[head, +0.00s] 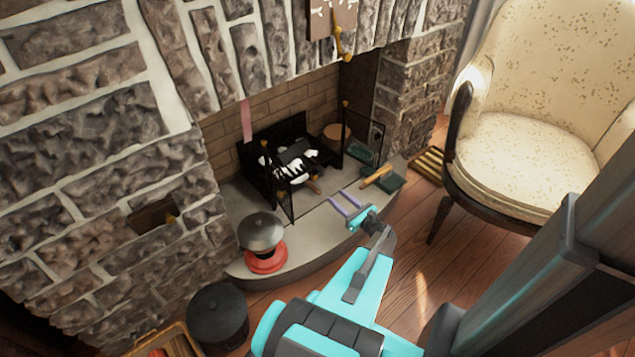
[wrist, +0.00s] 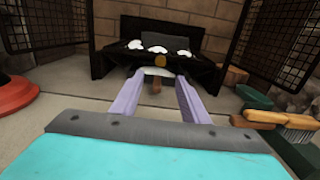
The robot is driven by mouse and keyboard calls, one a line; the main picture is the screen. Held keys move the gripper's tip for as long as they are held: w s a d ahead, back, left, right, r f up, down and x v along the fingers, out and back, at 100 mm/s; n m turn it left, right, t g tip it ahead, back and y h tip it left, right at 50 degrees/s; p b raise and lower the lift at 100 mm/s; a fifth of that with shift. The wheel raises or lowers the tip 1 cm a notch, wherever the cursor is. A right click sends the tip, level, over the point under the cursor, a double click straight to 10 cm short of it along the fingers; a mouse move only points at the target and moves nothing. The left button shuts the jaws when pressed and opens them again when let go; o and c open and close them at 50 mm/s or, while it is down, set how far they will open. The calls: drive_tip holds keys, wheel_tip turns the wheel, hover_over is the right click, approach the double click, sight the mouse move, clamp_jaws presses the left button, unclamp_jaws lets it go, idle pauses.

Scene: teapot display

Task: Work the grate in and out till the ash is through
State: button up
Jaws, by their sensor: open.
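The black grate (head: 290,160) stands in the stone fireplace, with white ash-like lumps on it and a dark block behind them. In the wrist view the grate (wrist: 165,50) is straight ahead, with a round brass-coloured knob (wrist: 160,60) at its front and a short brown handle-like piece (wrist: 156,86) below. That brown piece also shows in the head view (head: 314,187). My gripper (head: 345,205) is open and empty over the hearth, in front of the grate. In the wrist view its two lilac fingers (wrist: 157,97) appear on either side of the brown piece; I cannot tell the depth between them.
Black mesh screen panels (head: 361,135) stand open on both sides of the grate. A brush (head: 377,176) on a green dustpan (head: 385,182) lies at the right. A grey-domed red object (head: 264,245) stands at the left. An armchair (head: 530,140) is at the right.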

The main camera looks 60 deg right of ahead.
sight(316, 178)
drive_tip(key=shift+d, duration=0.1)
drive_tip(key=b+x, duration=0.3)
drive_tip(key=x, duration=0.9)
drive_tip(key=shift+f, duration=0.15)
drive_tip(key=shift+x, duration=0.8)
drive_tip(key=shift+c, duration=0.2)
clamp_jaws()
